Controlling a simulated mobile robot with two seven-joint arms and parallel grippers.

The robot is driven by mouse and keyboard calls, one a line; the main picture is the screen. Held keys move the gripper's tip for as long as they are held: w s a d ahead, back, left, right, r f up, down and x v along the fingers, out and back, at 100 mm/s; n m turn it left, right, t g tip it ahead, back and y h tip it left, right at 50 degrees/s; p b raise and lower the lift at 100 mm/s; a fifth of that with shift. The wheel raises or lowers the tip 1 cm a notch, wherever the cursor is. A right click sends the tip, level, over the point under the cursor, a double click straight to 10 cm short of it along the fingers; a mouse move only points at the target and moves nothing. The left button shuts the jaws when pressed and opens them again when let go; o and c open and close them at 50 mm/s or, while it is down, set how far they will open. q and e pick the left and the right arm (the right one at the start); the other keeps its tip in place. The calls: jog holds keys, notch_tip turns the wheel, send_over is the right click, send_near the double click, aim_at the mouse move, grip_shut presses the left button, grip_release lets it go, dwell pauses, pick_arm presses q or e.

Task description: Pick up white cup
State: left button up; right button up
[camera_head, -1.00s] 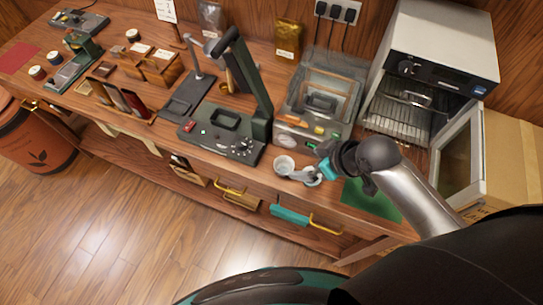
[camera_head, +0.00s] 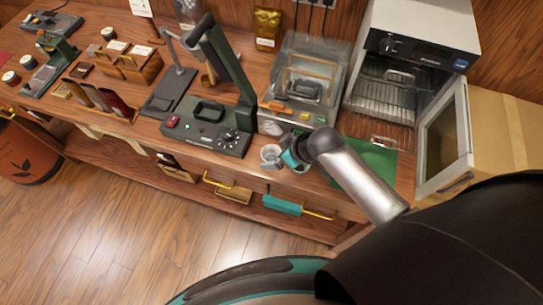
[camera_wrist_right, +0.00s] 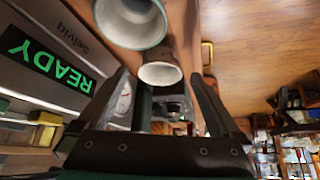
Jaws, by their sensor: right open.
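The white cup (camera_head: 268,152) stands near the front edge of the counter in the head view. In the right wrist view a white cup (camera_wrist_right: 160,73) shows ahead between the fingers, with space on both sides. A second pale cup with a green rim (camera_wrist_right: 133,22) is at the top of that view. My right gripper (camera_wrist_right: 160,92) is open and empty. In the head view the right gripper (camera_head: 284,159) is just right of the white cup and partly covers the area beside it; contact cannot be told. My left gripper is not in view.
A dark machine with a lever (camera_head: 208,133) stands left of the cup. A clear-lidded machine (camera_head: 305,85) is behind it, reading READY in the wrist view. A green mat (camera_head: 372,158) lies to the right. An oven with its door (camera_head: 446,140) open stands beyond.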

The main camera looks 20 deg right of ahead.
aim_at(267, 156)
jog(key=shift+b+x, duration=0.35)
jog(key=shift+x, duration=1.8)
jog(key=shift+s, duration=0.1)
jog(key=c, duration=1.4)
